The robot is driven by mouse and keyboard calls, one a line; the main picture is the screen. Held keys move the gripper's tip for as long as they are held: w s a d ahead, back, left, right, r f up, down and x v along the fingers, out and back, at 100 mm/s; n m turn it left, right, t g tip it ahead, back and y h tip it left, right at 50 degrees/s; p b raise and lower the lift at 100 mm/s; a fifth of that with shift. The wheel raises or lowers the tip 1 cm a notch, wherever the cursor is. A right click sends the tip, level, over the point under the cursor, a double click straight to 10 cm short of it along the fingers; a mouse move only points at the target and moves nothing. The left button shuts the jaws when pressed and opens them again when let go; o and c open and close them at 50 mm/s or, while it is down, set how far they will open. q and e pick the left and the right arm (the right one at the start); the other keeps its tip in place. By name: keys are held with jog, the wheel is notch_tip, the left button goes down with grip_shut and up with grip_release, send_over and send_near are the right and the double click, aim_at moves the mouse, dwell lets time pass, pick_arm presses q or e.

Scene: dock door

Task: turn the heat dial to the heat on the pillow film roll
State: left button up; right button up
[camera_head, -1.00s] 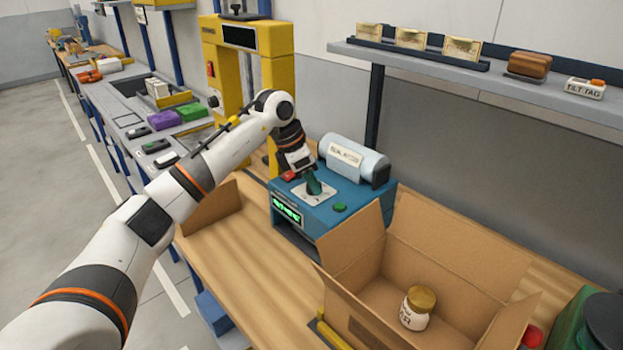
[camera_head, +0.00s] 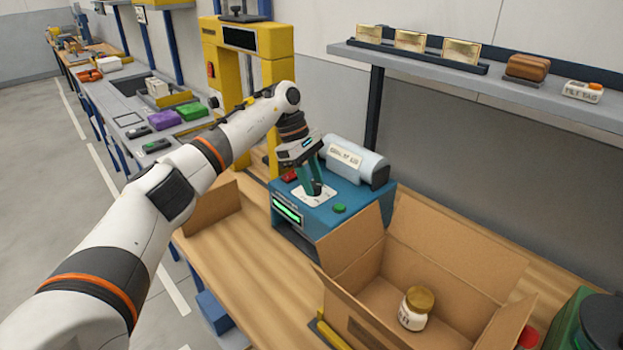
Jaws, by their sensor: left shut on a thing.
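A blue pillow machine (camera_head: 335,215) stands on the wooden bench, with a lit green display (camera_head: 287,209) on its front. The white film roll (camera_head: 355,160) lies at its back, with a printed label (camera_head: 344,156) too small to read surely. The dark heat dial (camera_head: 315,190) sits on a white plate on top of the machine. My left gripper (camera_head: 311,187) reaches down over the plate, its fingers shut on the dial and partly hiding it. My right gripper is not in view.
An open cardboard box (camera_head: 440,240) holding a jar (camera_head: 416,308) stands right of the machine. A green button (camera_head: 339,208) and a red button (camera_head: 290,176) are on its top. A yellow press frame (camera_head: 235,70) stands behind my arm. A shelf (camera_head: 480,75) hangs above right.

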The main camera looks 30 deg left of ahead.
pick_arm(q)
jog(key=shift+m, duration=0.6)
jog(key=shift+w, duration=0.1)
jog(key=o, duration=1)
jog(key=shift+g, duration=0.3)
jog(key=shift+c, duration=0.2)
jog(key=s+v, duration=0.1)
jog(key=v, duration=1.1)
jog(key=shift+w, duration=0.45)
jog(key=shift+d+r, duration=0.1)
